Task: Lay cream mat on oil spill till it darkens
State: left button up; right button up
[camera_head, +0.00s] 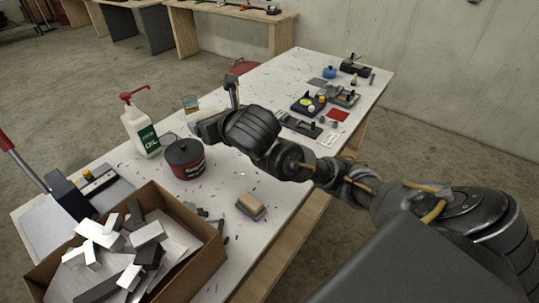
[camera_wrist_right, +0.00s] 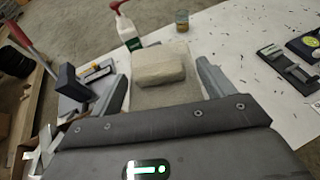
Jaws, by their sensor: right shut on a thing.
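My right gripper (camera_head: 208,124) comes in from the right over the far left part of the table, near the white oil bottle (camera_head: 142,128). In the right wrist view my right gripper (camera_wrist_right: 161,82) is shut on a cream mat (camera_wrist_right: 160,67), a thick pad that looks folded, with a flatter greyish part beneath it between the fingers. I cannot clearly make out the oil spill; the tabletop around the hand is partly hidden. My left gripper is not in view.
A red pot with a black lid (camera_head: 184,158) stands beside the bottle. A glass jar (camera_wrist_right: 182,21) stands behind. A cardboard box (camera_head: 205,262) of metal offcuts is at the front left. A tan block (camera_head: 250,205) lies near the edge. Tools and trays (camera_head: 308,105) fill the right side.

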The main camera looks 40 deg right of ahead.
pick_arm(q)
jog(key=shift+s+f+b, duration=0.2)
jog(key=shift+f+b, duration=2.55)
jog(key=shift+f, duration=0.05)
pick_arm(e)
jog(key=s+d+f, duration=0.5)
jog(key=d+f, duration=0.2)
jog(key=d, duration=0.3)
jog(key=s+d+f+m+h, duration=0.1)
jog(key=s+d+f, duration=0.5)
jog(key=d+f, duration=0.2)
jog(key=shift+s+d, duration=0.3)
jog(key=shift+d, duration=0.6)
jog(key=shift+w, duration=0.1)
